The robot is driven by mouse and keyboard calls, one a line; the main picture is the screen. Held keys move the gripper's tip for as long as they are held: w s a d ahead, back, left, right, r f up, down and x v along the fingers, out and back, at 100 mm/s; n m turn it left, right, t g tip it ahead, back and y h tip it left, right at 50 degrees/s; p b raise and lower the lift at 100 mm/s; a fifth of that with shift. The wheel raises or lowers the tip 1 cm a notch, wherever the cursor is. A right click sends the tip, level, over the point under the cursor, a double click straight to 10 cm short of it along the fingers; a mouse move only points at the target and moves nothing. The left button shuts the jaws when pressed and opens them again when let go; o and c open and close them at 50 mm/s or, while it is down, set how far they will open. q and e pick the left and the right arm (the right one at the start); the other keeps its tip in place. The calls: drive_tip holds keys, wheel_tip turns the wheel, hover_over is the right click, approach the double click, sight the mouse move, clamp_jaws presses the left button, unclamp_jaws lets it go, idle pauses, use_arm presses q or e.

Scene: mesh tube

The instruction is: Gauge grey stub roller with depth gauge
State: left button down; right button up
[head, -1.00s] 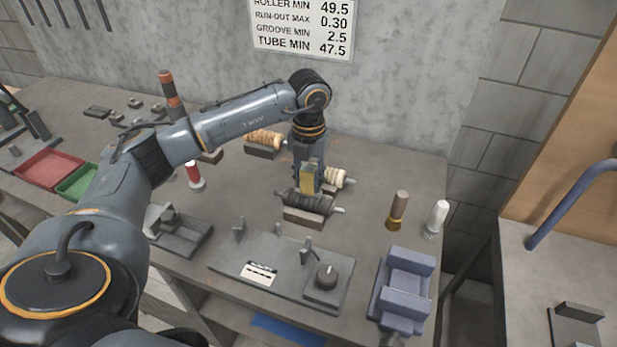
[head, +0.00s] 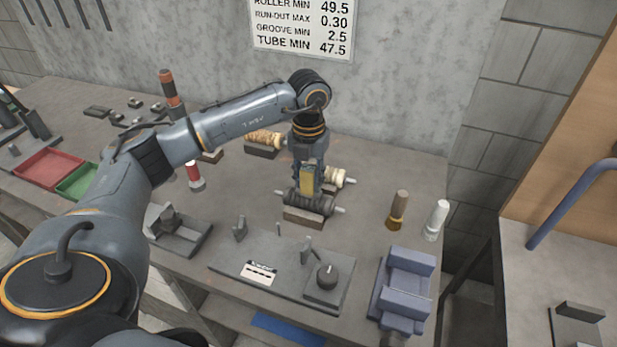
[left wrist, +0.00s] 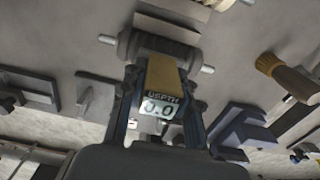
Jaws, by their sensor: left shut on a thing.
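The grey stub roller (head: 318,205) lies on a block (head: 303,216) in the middle of the bench, its pale shaft ends sticking out on both sides. It also shows in the left wrist view (left wrist: 166,45). My left gripper (head: 308,186) points down just over the roller and is shut on the depth gauge (head: 307,179). In the left wrist view the gauge (left wrist: 164,80) is yellow, with a display reading 0.0. Its tip is at the roller; I cannot tell whether it touches. My right gripper is not in view.
Two cream rollers (head: 264,137) (head: 340,177) lie on blocks behind. In front is a plate fixture with a dial (head: 327,277). Red (head: 48,168) and green (head: 77,182) trays lie at left.

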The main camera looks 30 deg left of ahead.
sight(308, 168)
use_arm(q)
drive_tip(key=shift+f, duration=0.25)
idle(0.4)
drive_tip(key=shift+r+p, duration=2.15)
drive_tip(key=shift+r, duration=1.45)
drive_tip(key=shift+f, duration=0.1)
